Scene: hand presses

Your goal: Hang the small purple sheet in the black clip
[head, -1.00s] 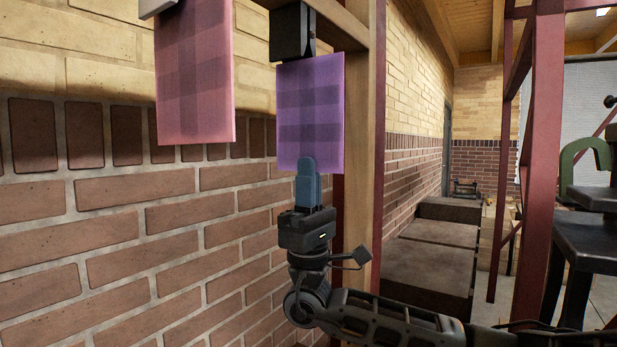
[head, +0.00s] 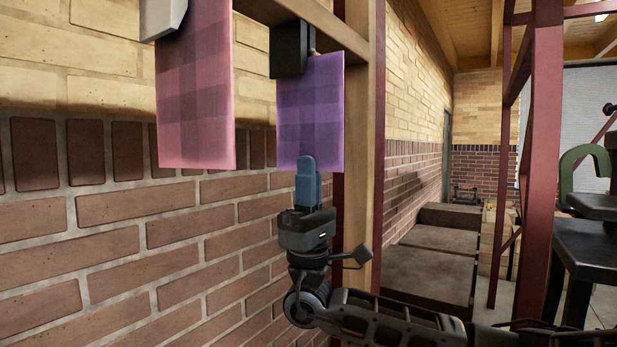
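The small purple checked sheet (head: 311,115) hangs upright in the head view, in front of the brick wall. My gripper (head: 307,166) is below it, with its blue fingers pointing up and shut on the lower edge of the sheet. The black clip (head: 289,48) is fixed under the wooden rail. Its lower end overlaps the sheet's upper left part in the picture. The clip's jaws are not clearly visible, so I cannot tell whether the sheet's top edge is between them or behind the clip.
A pink checked sheet (head: 195,95) hangs from a white clip (head: 163,18) to the left. The wooden rail (head: 325,22) meets a wooden post (head: 358,150) close to the right of the purple sheet. A red steel post (head: 539,160) and a dark press (head: 590,245) stand farther right.

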